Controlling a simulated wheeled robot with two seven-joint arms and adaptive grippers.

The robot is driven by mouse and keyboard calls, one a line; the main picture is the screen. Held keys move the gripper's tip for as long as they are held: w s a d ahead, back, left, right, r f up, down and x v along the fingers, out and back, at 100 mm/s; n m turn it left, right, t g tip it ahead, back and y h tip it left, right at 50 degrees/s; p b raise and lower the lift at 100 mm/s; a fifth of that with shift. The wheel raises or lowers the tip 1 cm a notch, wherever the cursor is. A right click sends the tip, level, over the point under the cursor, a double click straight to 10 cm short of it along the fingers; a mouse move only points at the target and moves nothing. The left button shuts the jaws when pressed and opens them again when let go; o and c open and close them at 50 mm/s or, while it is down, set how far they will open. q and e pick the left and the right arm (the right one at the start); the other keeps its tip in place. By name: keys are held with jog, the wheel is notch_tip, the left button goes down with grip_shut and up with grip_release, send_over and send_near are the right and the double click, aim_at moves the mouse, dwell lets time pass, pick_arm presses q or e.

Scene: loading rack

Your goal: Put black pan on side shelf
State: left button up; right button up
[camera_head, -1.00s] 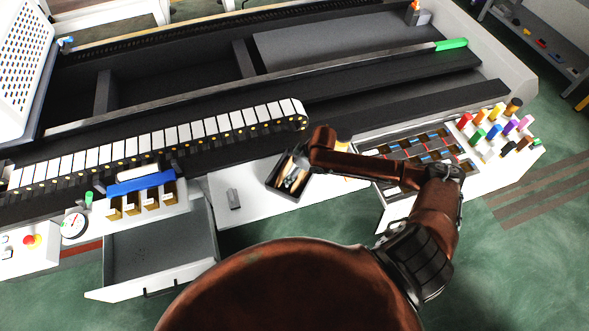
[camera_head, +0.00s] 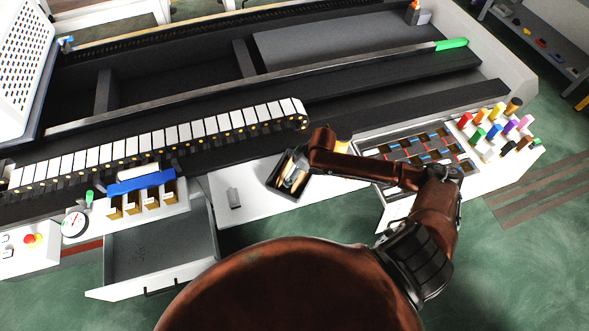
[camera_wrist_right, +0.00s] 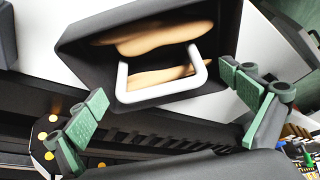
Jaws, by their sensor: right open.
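The black pan (camera_head: 283,192) looks like an open black box on the white ledge (camera_head: 232,205) in front of the conveyor. In the right wrist view the pan (camera_wrist_right: 84,55) holds tan pieces (camera_wrist_right: 160,40) and a white U-shaped handle (camera_wrist_right: 160,88) shows across it. My right gripper (camera_head: 297,172) is over the pan. In the wrist view its green-padded fingers (camera_wrist_right: 165,90) are spread wide, with the handle between them in the picture. I see no grip on the pan. My left gripper is out of view.
An open drawer (camera_head: 160,250) is at lower left. A compartment tray (camera_head: 420,155) and coloured pegs (camera_head: 500,128) are at right. A grey shelf unit (camera_head: 545,45) stands at far upper right.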

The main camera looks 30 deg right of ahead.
jog(key=v, duration=1.2)
